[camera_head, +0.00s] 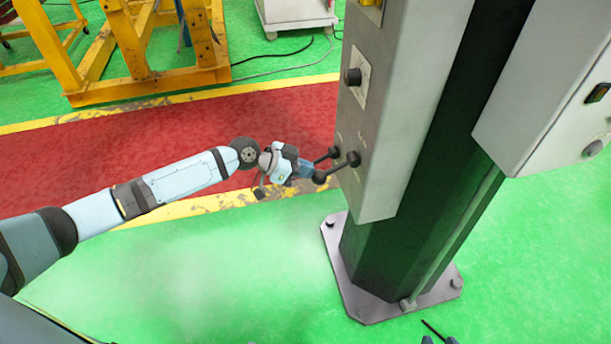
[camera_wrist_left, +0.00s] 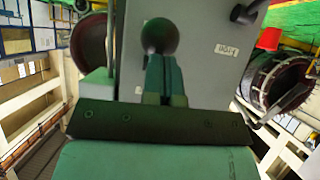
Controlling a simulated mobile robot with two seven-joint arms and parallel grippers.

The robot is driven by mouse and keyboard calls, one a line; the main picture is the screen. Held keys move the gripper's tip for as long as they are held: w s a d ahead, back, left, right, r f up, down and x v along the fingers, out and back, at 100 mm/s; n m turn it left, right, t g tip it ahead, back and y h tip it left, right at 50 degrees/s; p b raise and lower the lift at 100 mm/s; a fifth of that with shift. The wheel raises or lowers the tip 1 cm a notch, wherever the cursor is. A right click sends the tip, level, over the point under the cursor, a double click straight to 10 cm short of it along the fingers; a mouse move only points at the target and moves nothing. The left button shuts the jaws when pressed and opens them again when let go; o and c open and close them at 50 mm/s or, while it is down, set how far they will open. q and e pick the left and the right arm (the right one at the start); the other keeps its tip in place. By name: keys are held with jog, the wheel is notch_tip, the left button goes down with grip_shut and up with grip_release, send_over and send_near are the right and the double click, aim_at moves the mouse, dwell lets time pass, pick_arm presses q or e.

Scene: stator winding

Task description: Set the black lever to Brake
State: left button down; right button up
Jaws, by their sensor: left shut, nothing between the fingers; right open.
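Which one bears the Brake marking cannot be read. My left gripper (camera_head: 312,171) is shut and empty, with its tips close to the lever knobs. In the left wrist view a black ball knob (camera_wrist_left: 160,36) stands straight ahead of the shut fingers (camera_wrist_left: 165,68); I cannot tell whether they touch. A second black lever (camera_wrist_left: 246,12) shows at the upper right there. Only the tips of my right gripper (camera_head: 440,339) show at the bottom edge, apart and empty.
The grey control box (camera_head: 385,110) is on a dark column with a bolted base plate (camera_head: 375,305). A black rotary knob (camera_head: 353,77) sits higher on the box. Another grey box (camera_head: 550,90) stands at the right. Green floor around the column is clear.

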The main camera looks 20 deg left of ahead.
pick_arm(q)
jog(key=shift+f+b, duration=0.45)
jog(key=shift+b, duration=0.05)
pick_arm(e)
jog(key=shift+f, duration=0.25)
pick_arm(q)
jog(key=shift+s+r, duration=0.1)
